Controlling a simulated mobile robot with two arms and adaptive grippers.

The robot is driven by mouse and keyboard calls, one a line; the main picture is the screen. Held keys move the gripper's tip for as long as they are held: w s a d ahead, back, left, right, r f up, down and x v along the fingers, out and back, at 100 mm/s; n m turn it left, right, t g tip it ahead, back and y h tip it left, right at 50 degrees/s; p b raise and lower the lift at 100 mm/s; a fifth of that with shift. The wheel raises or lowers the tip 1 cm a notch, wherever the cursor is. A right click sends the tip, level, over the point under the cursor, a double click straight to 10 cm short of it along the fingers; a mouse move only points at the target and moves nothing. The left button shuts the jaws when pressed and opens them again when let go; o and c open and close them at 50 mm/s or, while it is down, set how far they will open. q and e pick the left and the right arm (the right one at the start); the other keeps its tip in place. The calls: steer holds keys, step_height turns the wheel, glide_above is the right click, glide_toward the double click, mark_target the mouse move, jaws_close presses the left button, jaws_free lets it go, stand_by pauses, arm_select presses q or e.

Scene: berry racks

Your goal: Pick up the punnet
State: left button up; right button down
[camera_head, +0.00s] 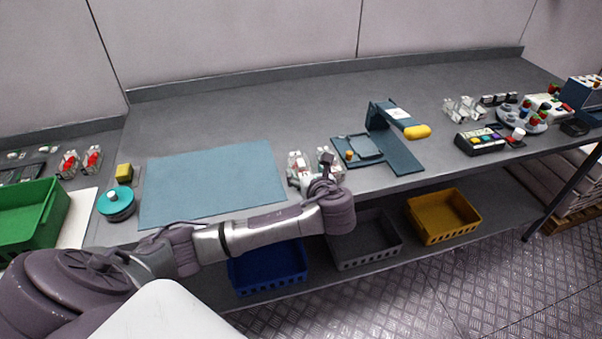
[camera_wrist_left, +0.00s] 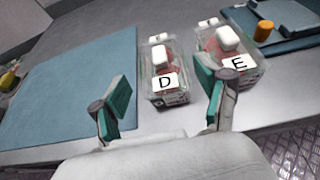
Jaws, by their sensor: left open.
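Two clear punnets with red contents stand side by side on the grey bench, right of the blue mat. In the left wrist view one punnet (camera_wrist_left: 163,72) carries a card marked D and the other punnet (camera_wrist_left: 232,50) a card marked E. Both also show in the head view, D (camera_head: 296,160) and E (camera_head: 326,158), partly covered by my gripper. My left gripper (camera_wrist_left: 168,100) is open, its green-padded fingers apart. Punnet D lies between and just beyond the fingertips; the right finger overlaps punnet E in the picture. I cannot tell whether they touch. My right gripper is not in view.
The blue mat (camera_head: 212,183) is bare. A dark blue stand (camera_head: 392,140) with a yellow knob is right of the punnets. A green crate (camera_head: 30,217) and more punnets (camera_head: 82,160) are at left. Blue (camera_head: 268,270), grey (camera_head: 365,243) and yellow (camera_head: 442,216) crates sit below.

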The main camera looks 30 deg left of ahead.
mark_target(303, 168)
arm_select(q)
steer(key=shift+p+x, duration=0.35)
steer(key=shift+x, duration=2.7)
steer(key=shift+d+f, duration=0.1)
steer(key=c, duration=0.9)
steer(key=shift+c, duration=0.5)
